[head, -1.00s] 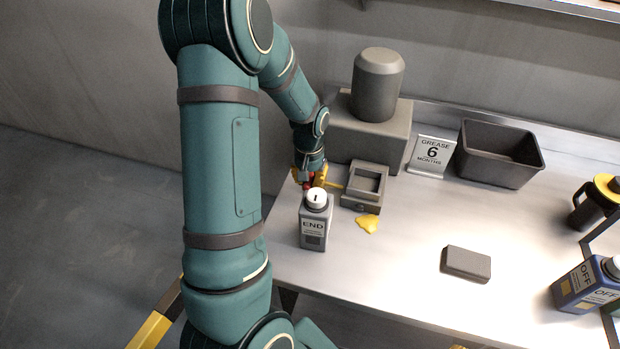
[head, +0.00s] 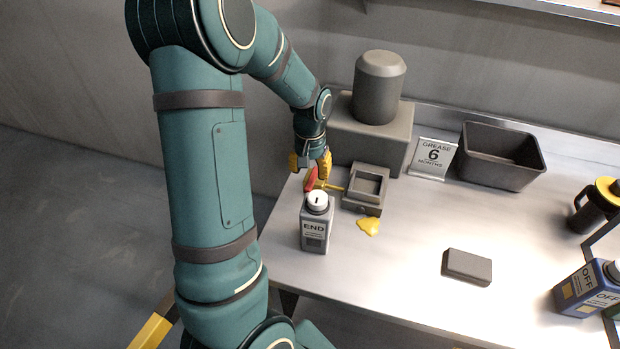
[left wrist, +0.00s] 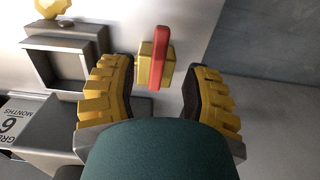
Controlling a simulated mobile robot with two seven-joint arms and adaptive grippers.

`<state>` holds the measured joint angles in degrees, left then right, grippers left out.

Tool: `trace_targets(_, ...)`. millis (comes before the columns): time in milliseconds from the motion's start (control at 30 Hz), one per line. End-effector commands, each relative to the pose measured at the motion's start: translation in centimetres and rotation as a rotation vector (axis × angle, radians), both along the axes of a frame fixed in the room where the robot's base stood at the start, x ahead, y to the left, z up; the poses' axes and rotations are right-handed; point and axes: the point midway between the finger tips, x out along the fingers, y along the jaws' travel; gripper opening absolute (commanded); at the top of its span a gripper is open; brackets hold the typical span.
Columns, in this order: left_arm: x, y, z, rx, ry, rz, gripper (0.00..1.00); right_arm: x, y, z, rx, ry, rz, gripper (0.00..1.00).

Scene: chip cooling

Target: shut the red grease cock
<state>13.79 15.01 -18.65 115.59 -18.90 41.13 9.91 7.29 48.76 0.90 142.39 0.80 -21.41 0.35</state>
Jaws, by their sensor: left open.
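In the left wrist view the red lever (left wrist: 160,58) runs up and down the picture, over a yellow block (left wrist: 145,64). The lever looks crosswise to the pipe. My left gripper (head: 309,168) is open just above and behind the lever. In the left wrist view its yellow fingers stand either side of the cock, with visible gaps and no contact seen. My right gripper is not in view.
A grey machine block (head: 345,137), a sign (head: 433,158) and an empty bin (head: 498,170) stand behind. A dark block (head: 467,266) lies farther right.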

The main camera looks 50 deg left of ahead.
Motion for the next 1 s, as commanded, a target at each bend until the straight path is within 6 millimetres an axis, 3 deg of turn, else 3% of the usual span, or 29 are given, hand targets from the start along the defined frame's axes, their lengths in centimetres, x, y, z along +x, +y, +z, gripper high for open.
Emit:
trace_targets(200, 0.0, 0.0, 4.4, 0.001, -0.003, -0.001, 0.48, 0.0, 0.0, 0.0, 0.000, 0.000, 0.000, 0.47)
trace_targets(400, 0.0, 0.0, 6.7, 0.000, 0.000, 0.000, 0.48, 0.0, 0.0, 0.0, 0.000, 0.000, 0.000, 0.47)
trace_targets(1000, -0.1, 0.0, 7.2, -0.001, 0.002, 0.000, 0.48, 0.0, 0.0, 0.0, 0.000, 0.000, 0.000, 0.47)
